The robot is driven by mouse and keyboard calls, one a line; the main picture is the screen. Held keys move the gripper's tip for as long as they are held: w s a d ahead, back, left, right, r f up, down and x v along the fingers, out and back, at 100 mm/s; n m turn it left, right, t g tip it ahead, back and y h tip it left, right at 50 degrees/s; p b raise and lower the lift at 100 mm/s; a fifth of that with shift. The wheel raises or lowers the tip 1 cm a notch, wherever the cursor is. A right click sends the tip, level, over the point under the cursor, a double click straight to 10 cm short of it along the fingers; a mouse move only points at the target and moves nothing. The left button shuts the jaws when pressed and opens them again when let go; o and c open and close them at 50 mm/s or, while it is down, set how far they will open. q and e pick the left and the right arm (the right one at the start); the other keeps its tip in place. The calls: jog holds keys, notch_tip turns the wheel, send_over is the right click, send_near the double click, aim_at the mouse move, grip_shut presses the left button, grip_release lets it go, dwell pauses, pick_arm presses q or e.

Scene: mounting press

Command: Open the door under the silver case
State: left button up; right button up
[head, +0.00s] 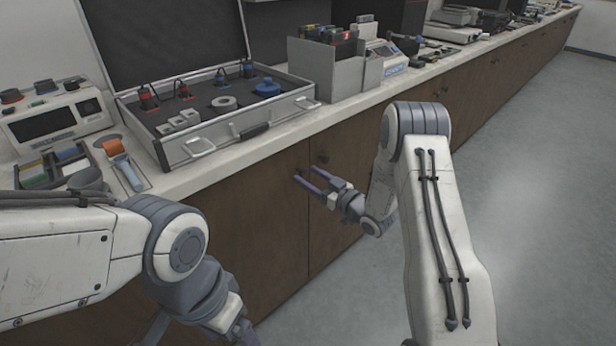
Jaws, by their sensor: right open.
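The open silver case (232,150) sits on the counter, its dark lid raised at the back. Below it is a closed brown wooden door (245,215), flush with the cabinet front. A vertical seam parts it from the door on the right (335,225). My right gripper (306,178) is open, its purplish fingers pointing left at the cabinet front near this seam. I cannot tell whether the fingertips touch the door, and they partly hide the spot where a handle could be.
The case holds several small parts. A white instrument (60,122) and a tray with colored items (50,168) stand left of it. A grey box with folders (325,72) stands to its right. The grey floor (540,200) at right is clear.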

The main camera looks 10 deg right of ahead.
jog(key=shift+w+a, duration=0.3)
jog(key=shift+w, duration=0.25)
grip_shut()
dwell(1.1)
